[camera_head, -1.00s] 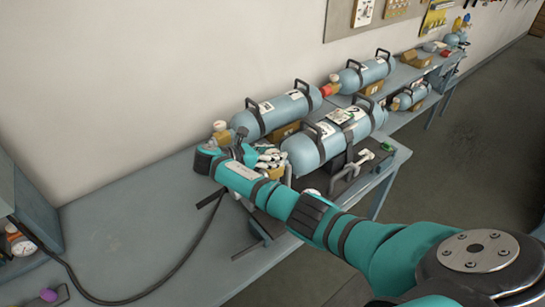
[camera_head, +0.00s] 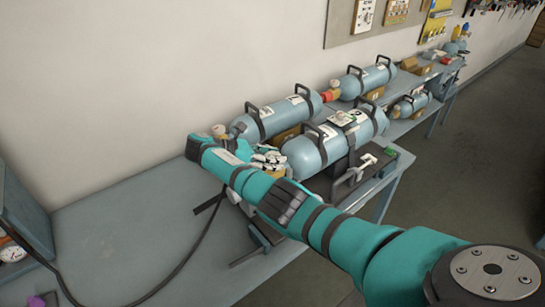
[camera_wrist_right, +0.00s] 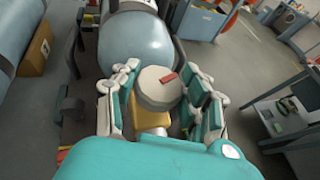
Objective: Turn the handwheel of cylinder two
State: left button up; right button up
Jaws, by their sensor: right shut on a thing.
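Cylinder two, a pale blue tank with dark bands and carry handles (camera_head: 306,153), lies on its side on the bench. In the right wrist view its rounded end (camera_wrist_right: 138,42) is straight ahead. Its handwheel (camera_wrist_right: 158,90), a pale round knob with a red mark, sits on a yellow valve body (camera_wrist_right: 150,118). My right gripper (camera_wrist_right: 165,88) has its padded fingers on both sides of the handwheel and is shut on it. In the head view the right gripper (camera_head: 268,158) is at the cylinder's left end, where it hides the handwheel. My left gripper is not in view.
Another blue cylinder (camera_head: 280,116) lies behind, near the wall, with its own valve at its left end. More cylinders (camera_head: 365,80) lie farther right. The grey bench (camera_head: 110,230) is mostly clear at left, apart from a dark hose (camera_head: 180,262). A gauge (camera_head: 12,252) is at far left.

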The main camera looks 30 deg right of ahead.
jog(key=o, duration=1.2)
jog(key=v, duration=0.7)
jog(key=shift+a+r, duration=0.15)
jog(key=shift+w, duration=0.1)
